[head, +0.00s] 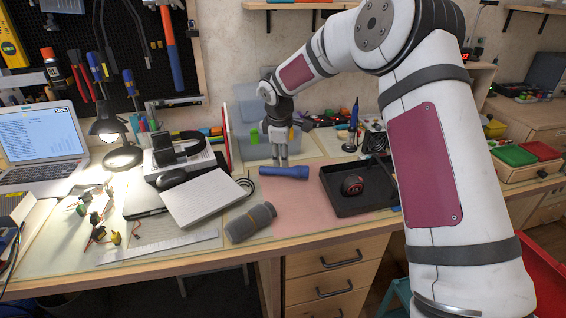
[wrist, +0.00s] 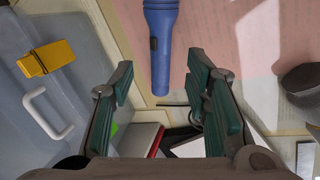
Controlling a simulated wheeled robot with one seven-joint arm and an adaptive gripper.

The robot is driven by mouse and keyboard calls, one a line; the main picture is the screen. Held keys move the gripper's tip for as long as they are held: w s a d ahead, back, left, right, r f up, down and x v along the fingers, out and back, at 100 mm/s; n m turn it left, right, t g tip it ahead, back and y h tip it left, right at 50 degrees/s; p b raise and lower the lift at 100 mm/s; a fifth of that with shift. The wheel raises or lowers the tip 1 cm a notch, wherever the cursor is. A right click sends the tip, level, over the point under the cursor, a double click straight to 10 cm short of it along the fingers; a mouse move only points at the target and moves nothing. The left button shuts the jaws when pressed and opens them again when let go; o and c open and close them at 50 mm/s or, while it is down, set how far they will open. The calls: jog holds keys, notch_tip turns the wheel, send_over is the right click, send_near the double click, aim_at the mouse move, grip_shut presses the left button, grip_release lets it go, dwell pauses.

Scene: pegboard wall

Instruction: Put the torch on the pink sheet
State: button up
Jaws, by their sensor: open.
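The blue torch (head: 284,172) lies at the back left edge of the pink sheet (head: 310,205) in the head view. In the wrist view the torch (wrist: 161,45) shows beyond the fingertips, and the pink sheet (wrist: 225,35) spreads under and around it. My gripper (head: 280,163) points down just behind the torch in the head view. In the wrist view my gripper (wrist: 160,80) is open, with nothing between its fingers. Whether the torch lies wholly on the sheet is hard to tell.
A black tray (head: 330,188) with a red and black item stands right of the torch. A grey bottle-like roll (head: 250,223) lies in front. A white notebook (head: 206,198) lies to the left. A translucent blue-grey bin (wrist: 60,100) stands close behind my gripper.

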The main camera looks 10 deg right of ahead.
jog(key=s+d+r+m+h, duration=0.1)
jog(key=s+r+m, duration=0.2)
jog(key=s+r, duration=0.95)
jog(key=s+d+r+m+g, duration=0.1)
jog(key=s+r+m, duration=0.15)
jog(key=s, duration=0.55)
jog(key=s+d+r+m, duration=0.1)
jog(key=s+r+m, duration=0.1)
jog(key=s+r, duration=0.35)
jog(key=s+f+m+y, duration=0.1)
jog(key=s+f+m, duration=0.1)
jog(key=s, duration=1.1)
jog(key=s+a+f+m+y, duration=0.1)
jog(key=s+f+m, duration=0.2)
jog(key=s, duration=1)
jog(key=shift+m+g, duration=0.3)
jog(key=shift+m, duration=0.35)
jog(key=shift+a, duration=0.1)
notch_tip(320, 180, up, 12)
jog(key=t+p, duration=0.2)
jog(key=p, duration=0.9)
jog(key=shift+d+r, duration=0.2)
jog(key=shift+r, duration=0.05)
